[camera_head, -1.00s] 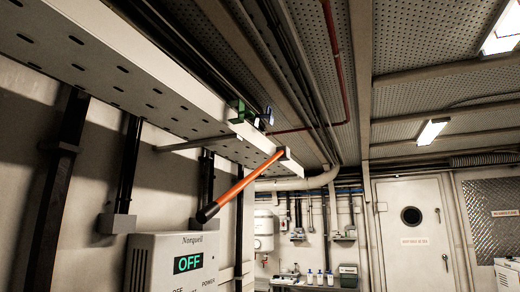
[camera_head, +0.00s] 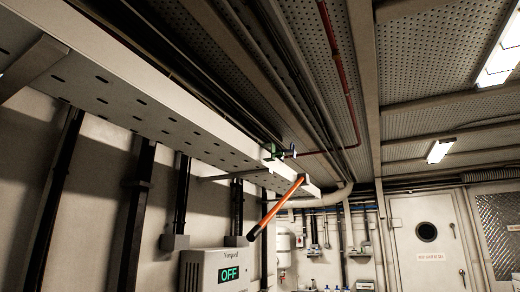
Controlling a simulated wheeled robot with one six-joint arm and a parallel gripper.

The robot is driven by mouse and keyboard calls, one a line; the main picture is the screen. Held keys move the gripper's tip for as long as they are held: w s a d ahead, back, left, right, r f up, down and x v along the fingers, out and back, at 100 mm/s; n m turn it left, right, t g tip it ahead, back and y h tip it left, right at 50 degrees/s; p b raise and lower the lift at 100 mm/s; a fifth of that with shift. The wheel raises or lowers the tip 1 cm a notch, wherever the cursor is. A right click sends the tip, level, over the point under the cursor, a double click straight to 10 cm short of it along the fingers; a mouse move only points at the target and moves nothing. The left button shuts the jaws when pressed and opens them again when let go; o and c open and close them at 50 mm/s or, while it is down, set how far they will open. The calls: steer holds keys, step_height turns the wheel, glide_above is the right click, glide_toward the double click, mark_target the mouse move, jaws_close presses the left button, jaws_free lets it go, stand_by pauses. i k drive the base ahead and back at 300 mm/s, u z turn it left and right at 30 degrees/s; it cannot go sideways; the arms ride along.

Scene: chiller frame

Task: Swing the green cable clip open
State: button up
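The green cable clip (camera_head: 272,152) is small and sits on the upper edge of the white perforated cable tray (camera_head: 190,90), high up near the ceiling. It is too small to tell whether it is open or shut. A small blue part (camera_head: 290,153) shows just to its right. My gripper is not in view.
An orange bar with a black end (camera_head: 277,206) slants down and left from the tray's far end. A white box reading OFF (camera_head: 213,270) hangs on the wall below. Dark cables run along the tray. A white door (camera_head: 428,245) stands at the far right.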

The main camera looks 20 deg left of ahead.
mark_target(272, 158)
steer(key=i, duration=0.45)
steer(key=u, duration=2.1)
steer(key=k, duration=0.6)
steer(key=z, duration=1.25)
steer(key=i, duration=0.5)
steer(key=u, duration=0.05)
